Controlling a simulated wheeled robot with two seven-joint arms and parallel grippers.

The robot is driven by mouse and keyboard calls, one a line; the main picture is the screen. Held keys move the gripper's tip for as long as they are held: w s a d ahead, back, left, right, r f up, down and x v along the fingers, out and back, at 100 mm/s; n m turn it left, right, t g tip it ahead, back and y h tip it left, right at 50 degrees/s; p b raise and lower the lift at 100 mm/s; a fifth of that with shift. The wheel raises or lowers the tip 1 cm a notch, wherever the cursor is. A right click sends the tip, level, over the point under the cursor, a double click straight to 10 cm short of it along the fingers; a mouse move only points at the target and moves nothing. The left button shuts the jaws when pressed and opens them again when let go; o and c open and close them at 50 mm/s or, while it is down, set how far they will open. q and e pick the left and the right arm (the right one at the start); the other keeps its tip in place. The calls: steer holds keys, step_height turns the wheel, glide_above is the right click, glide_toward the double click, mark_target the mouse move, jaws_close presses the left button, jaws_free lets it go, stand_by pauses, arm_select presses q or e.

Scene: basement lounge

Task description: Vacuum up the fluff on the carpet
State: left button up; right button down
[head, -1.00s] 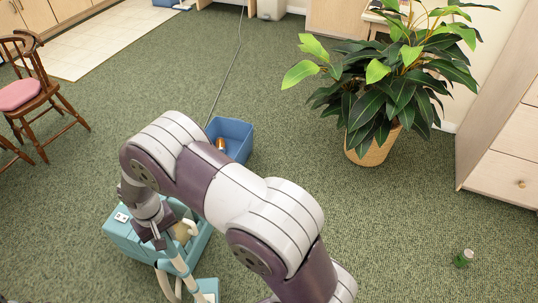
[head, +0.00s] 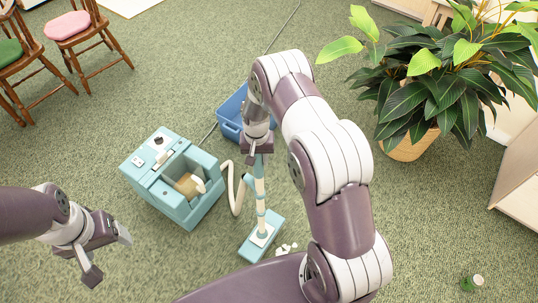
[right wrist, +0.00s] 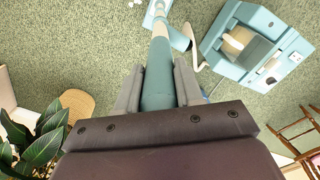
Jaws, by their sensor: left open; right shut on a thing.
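The vacuum cleaner is a teal box-shaped body (head: 150,190) on the carpet, with an open compartment holding a tan bag (head: 188,184). A cream hose (head: 236,195) loops beside it. My right gripper (head: 257,150) is shut on the wand (head: 260,190), whose teal grip shows between the fingers in the right wrist view (right wrist: 157,82). The wand's teal floor head (head: 262,232) is down at the carpet. White fluff (head: 286,248) lies just right of the head's near end, partly close to my arm. My left gripper (head: 108,254) is open and empty, left of the vacuum.
A blue bin (head: 232,112) stands behind my right arm, with a cord running past it. A potted plant (head: 410,145) is at right, chairs (head: 85,35) at upper left. A small green bottle-like item (head: 468,284) lies at lower right. Carpet at left is clear.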

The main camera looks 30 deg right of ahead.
steer(key=d, duration=0.1)
steer(key=d+f+m, duration=0.1)
steer(key=d, duration=0.1)
steer(key=shift+d+f, duration=0.15)
steer(key=shift+d, duration=0.15)
steer(key=shift+f, duration=0.1)
